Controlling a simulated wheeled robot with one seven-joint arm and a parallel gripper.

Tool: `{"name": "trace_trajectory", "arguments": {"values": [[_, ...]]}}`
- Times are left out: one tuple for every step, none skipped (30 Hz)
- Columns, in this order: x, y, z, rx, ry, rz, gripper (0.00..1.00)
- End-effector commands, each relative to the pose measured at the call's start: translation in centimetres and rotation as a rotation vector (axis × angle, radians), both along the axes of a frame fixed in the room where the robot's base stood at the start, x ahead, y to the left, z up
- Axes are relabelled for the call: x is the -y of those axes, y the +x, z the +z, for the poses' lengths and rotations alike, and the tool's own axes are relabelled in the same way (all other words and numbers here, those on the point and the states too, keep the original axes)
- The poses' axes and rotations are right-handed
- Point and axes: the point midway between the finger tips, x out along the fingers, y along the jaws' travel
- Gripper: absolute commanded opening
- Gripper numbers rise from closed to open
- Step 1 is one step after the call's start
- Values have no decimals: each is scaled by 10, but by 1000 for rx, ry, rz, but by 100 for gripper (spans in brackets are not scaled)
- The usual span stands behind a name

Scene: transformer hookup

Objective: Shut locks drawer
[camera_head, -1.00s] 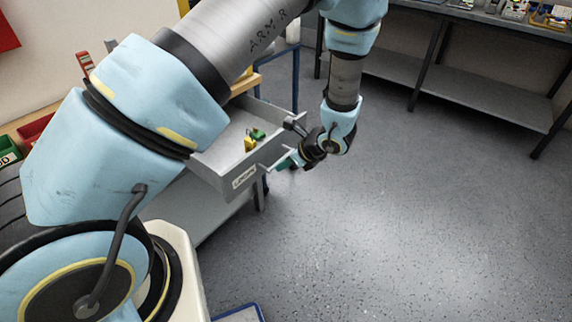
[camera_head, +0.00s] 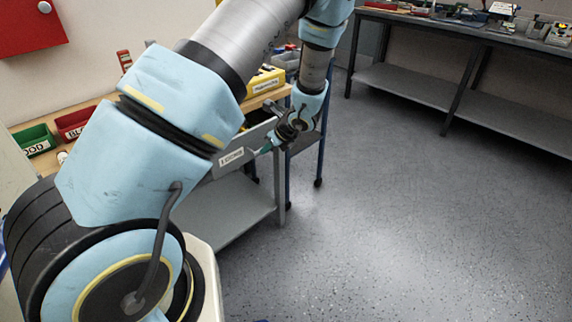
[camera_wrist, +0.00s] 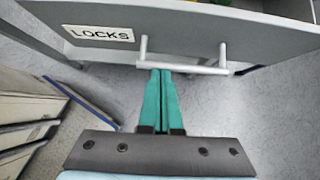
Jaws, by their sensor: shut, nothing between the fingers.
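The locks drawer (camera_head: 250,141) is a grey drawer under the wooden worktop, its white label (camera_head: 230,157) on the front. In the head view its front is close to the bench, and my arm hides part of it. In the wrist view the drawer front (camera_wrist: 185,30) spans the top, with the LOCKS label (camera_wrist: 98,33) at left and a pale bar handle (camera_wrist: 182,66). My gripper (camera_head: 266,147) is at the drawer front. Its green fingers (camera_wrist: 161,73) are shut and empty, tips at the handle bar; contact is unclear. Any remaining gap is hard to judge.
Green (camera_head: 36,140) and red (camera_head: 74,121) bins and a yellow bin (camera_head: 264,81) stand on the worktop. A lower grey shelf (camera_head: 225,208) lies below the drawer. Open floor (camera_head: 400,220) stretches right, toward a long bench (camera_head: 450,30).

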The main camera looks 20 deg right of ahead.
Motion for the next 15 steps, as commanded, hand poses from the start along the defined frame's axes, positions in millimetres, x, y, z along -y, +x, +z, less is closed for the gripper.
{"name": "trace_trajectory", "arguments": {"values": [[-8,13,-2,1,0,4,0],[-12,19,-2,1,0,4,0],[-17,28,-2,1,1,4,0],[-20,34,-1,1,1,4,0],[-24,41,-1,0,1,3,0],[-28,48,-1,0,0,3,0],[-30,53,-1,0,0,3,0],[-33,59,0,0,0,3,0],[-37,65,0,0,1,2,0],[-39,70,0,0,1,1,0],[-42,74,0,0,0,1,0],[-44,79,0,0,1,1,0],[-46,82,0,0,1,1,0],[-48,85,0,0,0,1,0],[-50,89,0,0,0,1,0]]}}
